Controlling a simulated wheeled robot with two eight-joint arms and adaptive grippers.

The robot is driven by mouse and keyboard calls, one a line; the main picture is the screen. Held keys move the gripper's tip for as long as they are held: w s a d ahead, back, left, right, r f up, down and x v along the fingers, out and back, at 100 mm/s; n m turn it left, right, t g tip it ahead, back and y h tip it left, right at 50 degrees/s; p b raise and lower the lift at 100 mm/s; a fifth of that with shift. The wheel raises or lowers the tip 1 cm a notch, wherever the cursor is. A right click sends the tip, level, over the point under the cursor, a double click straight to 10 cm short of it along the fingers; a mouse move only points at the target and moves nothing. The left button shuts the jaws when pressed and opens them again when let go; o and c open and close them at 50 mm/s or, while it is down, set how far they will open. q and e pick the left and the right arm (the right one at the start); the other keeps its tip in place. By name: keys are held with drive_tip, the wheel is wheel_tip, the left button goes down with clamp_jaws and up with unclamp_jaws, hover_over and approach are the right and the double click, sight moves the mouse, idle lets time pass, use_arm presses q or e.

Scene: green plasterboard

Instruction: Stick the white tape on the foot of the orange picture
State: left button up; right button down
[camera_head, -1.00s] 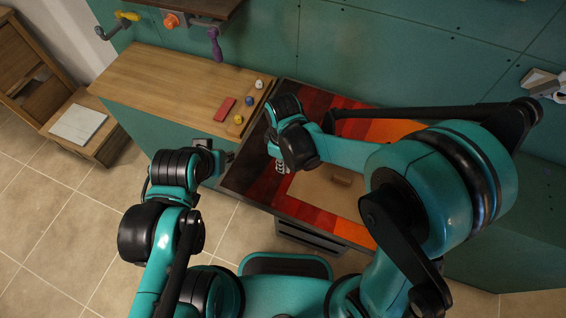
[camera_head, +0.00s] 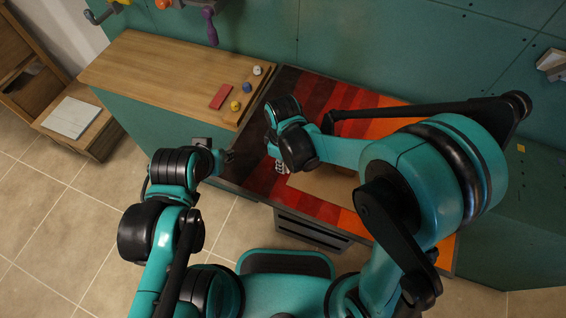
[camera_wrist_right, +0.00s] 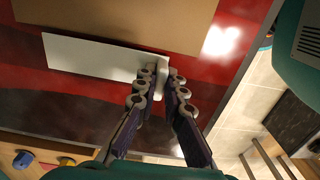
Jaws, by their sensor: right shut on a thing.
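My right gripper (camera_wrist_right: 158,78) is shut on the white tape (camera_wrist_right: 95,56), a flat white strip, near one end. Most of the strip reaches out to the left of the fingers, above or on a dark red striped surface and alongside a flat brown sheet (camera_wrist_right: 120,15). I cannot tell whether the tape touches the surface. In the head view the right gripper (camera_head: 281,166) is over the red-to-orange striped surface (camera_head: 310,95), beside the brown sheet (camera_head: 325,187), partly hidden by my right arm. I cannot tell which is the orange picture. My left gripper (camera_head: 226,157) is at the surface's left edge, its jaws unclear.
A wooden bench top (camera_head: 160,75) on the left carries a red block (camera_head: 221,96) and small yellow, blue and white knobs. A purple-handled tool (camera_head: 210,27) hangs on the green wall. Tiled floor (camera_head: 60,200) is clear at lower left.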

drive_tip(key=shift+f, duration=0.15)
idle(0.3)
drive_tip(key=c, duration=1.5)
unclamp_jaws()
drive_tip(key=shift+c, duration=0.2)
wheel_tip(320, 180, up, 12)
drive_tip(key=s+d+r+m+t, duration=0.1)
drive_tip(key=s+d+m+t, duration=0.1)
drive_tip(key=d+m, duration=0.5)
drive_tip(key=s+d+r+m+t, duration=0.1)
drive_tip(key=s+d+m+t, duration=0.2)
drive_tip(key=d, duration=1)
drive_tip(key=m+t, duration=0.2)
drive_tip(key=m, duration=0.1)
drive_tip(key=shift+s+r+m, duration=0.25)
drive_tip(key=shift+s+m, duration=0.1)
drive_tip(key=shift+m, duration=0.05)
